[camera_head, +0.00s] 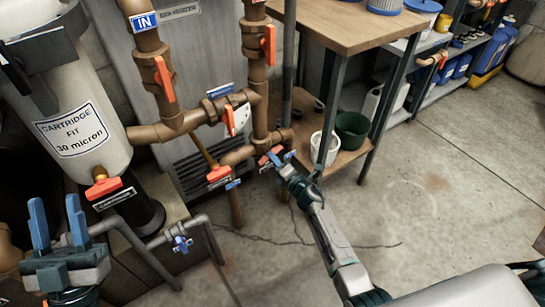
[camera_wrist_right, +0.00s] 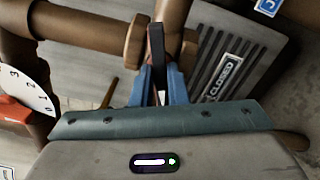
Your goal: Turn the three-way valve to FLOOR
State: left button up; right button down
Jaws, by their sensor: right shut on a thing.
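Brown pipes carry several valves with orange-red handles in the head view. One orange handle (camera_head: 230,120) lies against a white plate in the middle. My right gripper (camera_head: 279,159) is at a lower orange-red valve handle (camera_head: 265,160) at the right end of the pipes. In the right wrist view, the blue fingers (camera_wrist_right: 161,85) are shut on a narrow, dark-looking lever edge (camera_wrist_right: 156,45), seen end on. I cannot read which valve is the three-way one, and FLOOR is not legible. My left gripper (camera_head: 58,226) is open and empty at the lower left.
A cartridge filter (camera_head: 85,115) stands at the left. A grey pipe with a blue-handled valve (camera_head: 182,243) runs low beside it. A wooden table (camera_head: 345,25) stands behind my right arm, with buckets (camera_head: 352,128) on its lower shelf. Floor at the right is clear.

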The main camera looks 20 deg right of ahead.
jog(key=m+p, duration=0.2)
jog(key=m, duration=0.2)
jog(key=shift+m+p, duration=0.35)
jog(key=shift+m, duration=0.05)
pick_arm(q)
notch_tip(320, 180, down, 14)
jog(key=w+n+g+y, duration=0.1)
jog(key=g, duration=0.8)
jog(key=shift+w+d+f+n+g+y, duration=0.2)
jog(key=shift+w+f+n+g+y, duration=0.1)
jog(key=shift+w+n, duration=0.1)
pick_arm(e)
jog(key=c, duration=1.3)
grip_release()
pick_arm(q)
jog(key=shift+r, duration=0.1)
jog(key=shift+r+p, duration=1.15)
pick_arm(e)
jog(key=shift+v, duration=3.5)
